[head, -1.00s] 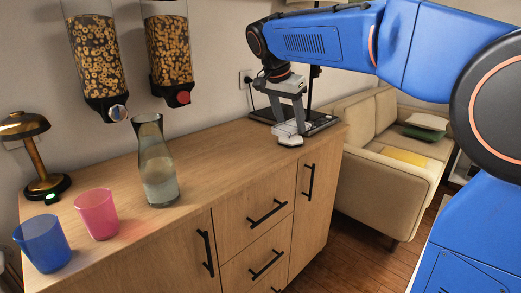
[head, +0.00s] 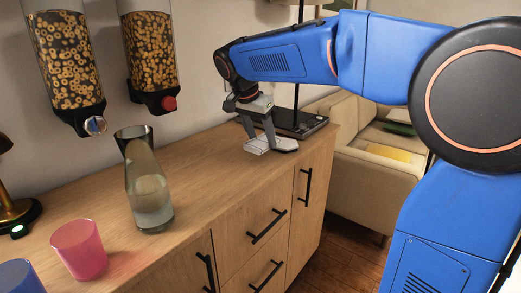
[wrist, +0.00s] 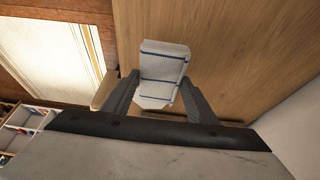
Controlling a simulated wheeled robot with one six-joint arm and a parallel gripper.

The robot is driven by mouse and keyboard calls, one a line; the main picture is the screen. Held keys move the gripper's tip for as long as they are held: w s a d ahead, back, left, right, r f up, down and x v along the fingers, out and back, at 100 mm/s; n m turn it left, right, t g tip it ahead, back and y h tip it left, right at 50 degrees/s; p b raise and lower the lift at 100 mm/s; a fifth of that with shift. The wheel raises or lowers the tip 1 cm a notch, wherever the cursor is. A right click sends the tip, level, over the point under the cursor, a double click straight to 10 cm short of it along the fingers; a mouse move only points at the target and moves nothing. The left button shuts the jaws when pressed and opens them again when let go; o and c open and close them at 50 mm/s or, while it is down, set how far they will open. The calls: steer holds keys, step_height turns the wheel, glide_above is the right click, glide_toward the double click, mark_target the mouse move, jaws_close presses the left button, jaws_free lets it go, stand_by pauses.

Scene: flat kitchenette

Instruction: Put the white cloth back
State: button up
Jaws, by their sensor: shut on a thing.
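The white cloth (wrist: 162,62), folded small with thin dark blue stripes, shows in the wrist view between the two grey fingers. My gripper (wrist: 160,88) is shut on it, and the cloth sticks out past the fingertips. In the head view my gripper (head: 270,146) hangs pointing down over the far end of the wooden counter (head: 205,172).
A black flat base with a pole (head: 302,124) stands just behind my gripper. A glass carafe (head: 149,190), a pink cup (head: 80,250) and a blue cup (head: 20,278) stand to the left. Cereal dispensers (head: 152,62) hang on the wall. A sofa (head: 350,175) is beyond the counter's end.

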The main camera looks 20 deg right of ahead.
steer(key=shift+f, duration=2.15)
steer(key=shift+f, duration=0.1)
steer(key=o, duration=1)
steer(key=v, duration=1.2)
steer(key=shift+d+r, duration=0.1)
steer(key=shift+r, duration=0.1)
steer(key=s+d+f+n+y, duration=0.1)
steer(key=s+d+f+n, duration=0.2)
steer(key=s+f, duration=0.4)
steer(key=s+d+f+n+t+y, duration=0.1)
steer(key=s+d+f+n, duration=0.3)
steer(key=s+f, duration=0.4)
steer(key=s+d+f+n+t+y, duration=0.1)
steer(key=s+d+f+n, duration=0.2)
steer(key=s+f, duration=0.5)
steer(key=shift+s+d+f+n+y, duration=0.15)
steer(key=shift+s+d, duration=0.1)
steer(key=shift+s, duration=0.95)
steer(key=shift+s+d+r+n+y, duration=0.1)
steer(key=shift+s+d, duration=0.15)
steer(key=shift+s, duration=0.95)
steer(key=shift+s+d+f+n+y, duration=0.15)
steer(key=shift+s+d, duration=0.1)
steer(key=shift+s, duration=0.95)
